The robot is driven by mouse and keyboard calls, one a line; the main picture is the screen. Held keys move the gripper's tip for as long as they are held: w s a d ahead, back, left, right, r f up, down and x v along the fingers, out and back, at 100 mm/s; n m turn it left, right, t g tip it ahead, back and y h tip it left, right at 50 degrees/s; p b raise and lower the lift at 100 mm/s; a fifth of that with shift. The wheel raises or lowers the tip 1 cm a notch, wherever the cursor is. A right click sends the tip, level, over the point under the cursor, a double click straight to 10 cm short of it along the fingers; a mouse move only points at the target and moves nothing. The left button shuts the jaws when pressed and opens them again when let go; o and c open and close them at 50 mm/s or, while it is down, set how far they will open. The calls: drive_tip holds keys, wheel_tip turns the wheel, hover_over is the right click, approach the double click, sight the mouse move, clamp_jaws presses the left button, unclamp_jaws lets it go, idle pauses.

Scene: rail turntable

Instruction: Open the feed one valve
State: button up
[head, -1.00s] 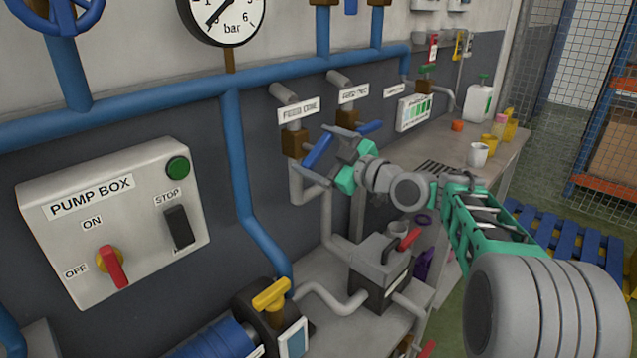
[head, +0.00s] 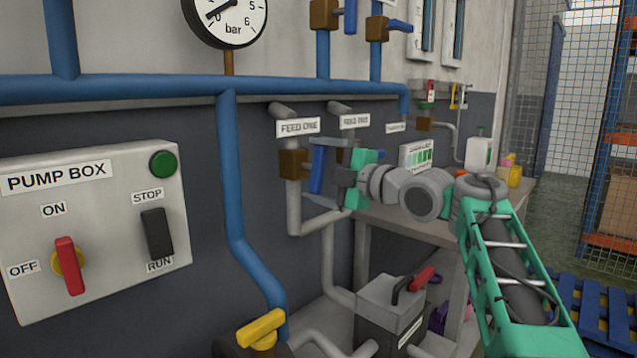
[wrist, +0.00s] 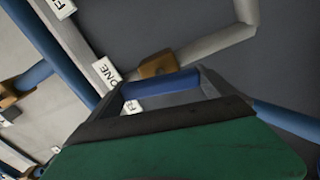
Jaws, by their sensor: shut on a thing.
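The feed one valve has a brown body (head: 293,163) under the FEED ONE label (head: 298,127). Its blue lever handle (head: 318,170) hangs nearly upright just right of the body. My gripper (head: 327,174) reaches in from the right and is shut on this handle. In the wrist view the blue handle (wrist: 163,85) lies between the two grey fingers, with the brown body (wrist: 157,65) just beyond. The fingers hide part of the handle in the head view.
The FEED TWO label (head: 355,121) is close to the right; its valve is mostly hidden behind my gripper. The pump box (head: 105,225) is at the left, with a red knob (head: 69,265). A grey box with a red lever (head: 390,310) stands below my gripper.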

idle(0.4)
drive_tip(key=o, duration=1)
drive_tip(key=v, duration=0.7)
drive_tip(key=shift+s+d, duration=0.3)
drive_tip(key=shift+s, duration=0.05)
